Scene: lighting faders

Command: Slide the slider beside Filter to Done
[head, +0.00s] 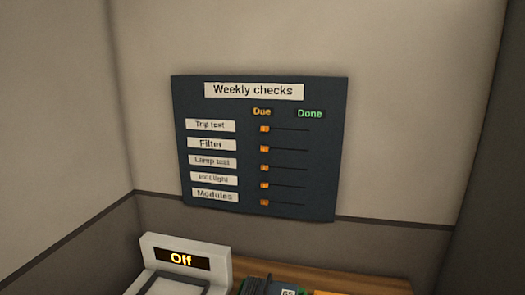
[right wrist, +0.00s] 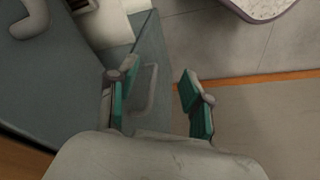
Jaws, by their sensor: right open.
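A dark board titled Weekly checks (head: 188,100) hangs on the wall in the head view. Its Filter label (head: 211,144) is the second row down. The orange slider beside Filter (head: 264,149) sits at the left end of its track, under the Due heading (head: 262,111). The Done heading (head: 310,113) is above the right end of the tracks. My right gripper (right wrist: 155,88) shows in the right wrist view with its green-padded fingers apart and nothing between them. It is away from the board, which is not in that view. My left gripper is not in view.
The other rows' orange sliders (head: 264,129) also sit under Due. Below the board, a wooden surface (head: 340,279) holds a white device (head: 222,255) with a display reading Off (head: 181,258). Dark items stand beside it. The wall in front of the board looks clear.

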